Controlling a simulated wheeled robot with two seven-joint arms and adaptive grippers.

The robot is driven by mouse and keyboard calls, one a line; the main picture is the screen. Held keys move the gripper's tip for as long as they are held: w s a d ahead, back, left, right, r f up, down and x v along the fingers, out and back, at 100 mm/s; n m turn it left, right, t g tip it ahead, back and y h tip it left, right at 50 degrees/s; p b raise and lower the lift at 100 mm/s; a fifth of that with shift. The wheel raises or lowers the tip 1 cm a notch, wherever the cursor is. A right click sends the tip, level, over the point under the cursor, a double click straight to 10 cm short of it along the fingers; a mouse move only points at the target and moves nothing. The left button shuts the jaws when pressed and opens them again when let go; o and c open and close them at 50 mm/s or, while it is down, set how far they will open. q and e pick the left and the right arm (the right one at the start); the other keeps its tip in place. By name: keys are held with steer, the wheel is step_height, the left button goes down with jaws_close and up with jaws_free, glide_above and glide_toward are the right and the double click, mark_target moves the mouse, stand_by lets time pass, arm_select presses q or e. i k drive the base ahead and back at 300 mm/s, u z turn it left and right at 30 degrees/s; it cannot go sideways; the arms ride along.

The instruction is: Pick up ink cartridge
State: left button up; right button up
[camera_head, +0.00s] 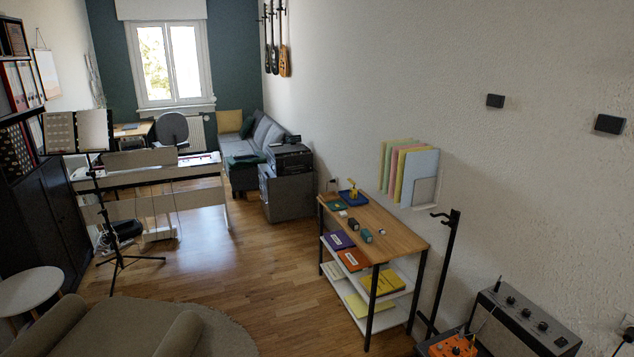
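No ink cartridge can be identified for certain at this distance. Several small objects lie on the wooden top of a shelf unit (400,240) against the right wall. Among them are a dark teal block (367,236), a small light-topped item (351,223), a small dark item (343,213) and a flat green item (338,205). Neither of my grippers is in view.
Books lie on the unit's lower shelves, including a yellow one (385,283). A black stand (440,270) and an amplifier (525,325) are at the right. A beige armchair (120,325) fills the front left. Wooden floor (265,270) is clear left of the unit.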

mark_target(354, 224)
steer(key=z, duration=0.2)
steer(key=i, duration=1.4)
steer(key=z, duration=0.2)
